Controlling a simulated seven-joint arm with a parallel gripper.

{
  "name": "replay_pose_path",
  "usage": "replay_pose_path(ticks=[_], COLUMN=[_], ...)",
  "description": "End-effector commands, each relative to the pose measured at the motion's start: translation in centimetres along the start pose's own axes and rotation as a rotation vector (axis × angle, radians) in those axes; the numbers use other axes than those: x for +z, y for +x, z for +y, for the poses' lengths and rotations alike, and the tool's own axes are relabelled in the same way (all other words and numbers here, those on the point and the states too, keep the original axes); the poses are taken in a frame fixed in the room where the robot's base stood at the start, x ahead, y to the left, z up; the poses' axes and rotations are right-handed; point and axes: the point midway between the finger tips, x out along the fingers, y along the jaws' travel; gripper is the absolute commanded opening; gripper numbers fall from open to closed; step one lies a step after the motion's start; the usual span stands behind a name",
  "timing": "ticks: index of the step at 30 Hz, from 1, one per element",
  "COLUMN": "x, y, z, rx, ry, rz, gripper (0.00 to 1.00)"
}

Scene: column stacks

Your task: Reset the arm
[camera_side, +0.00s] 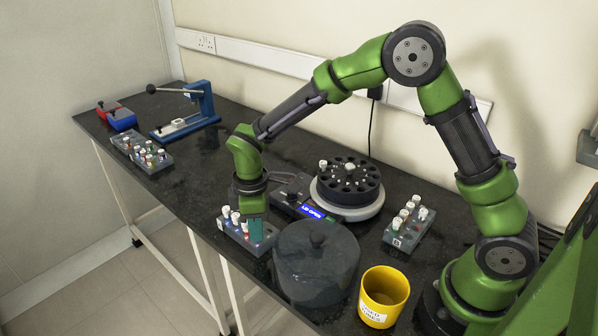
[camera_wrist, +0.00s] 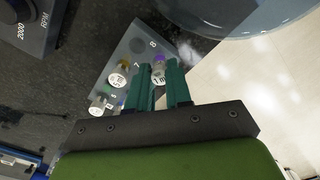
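My gripper (camera_side: 256,230), with teal fingers, points down over the right end of the front-left grey rack (camera_side: 233,235). In the wrist view the fingers (camera_wrist: 161,75) stand on either side of a small column with a purple cap (camera_wrist: 158,62), close to the rack's number 8. There is a gap between the fingers about as wide as the column. I cannot tell whether they touch it.
A centrifuge (camera_side: 347,207) stands open, its round rotor exposed. Its dark see-through lid (camera_side: 315,265) lies in front, close to my gripper. A yellow cup (camera_side: 384,297) and another rack (camera_side: 409,228) are to the right. A rack (camera_side: 141,152) and blue press (camera_side: 188,115) are far left.

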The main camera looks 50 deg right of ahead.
Motion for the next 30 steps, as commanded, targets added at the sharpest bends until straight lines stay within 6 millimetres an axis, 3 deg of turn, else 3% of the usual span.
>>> replay_pose_path(ticks=[1,5,11,15,30], x=[0.0,0.0,0.0,0.0,-0.01], y=[0.0,-0.01,-0.01,-0.01,-0.14], z=[0.0,0.0,0.0,0.0,0.02], rx=[0.0,0.0,0.0,0.0,0.001], ry=[0.0,0.0,0.0,0.0,0.0], rz=[0.0,0.0,0.0,0.0,0.0], gripper=[0.27,0.47,0.48,0.65,0.65])
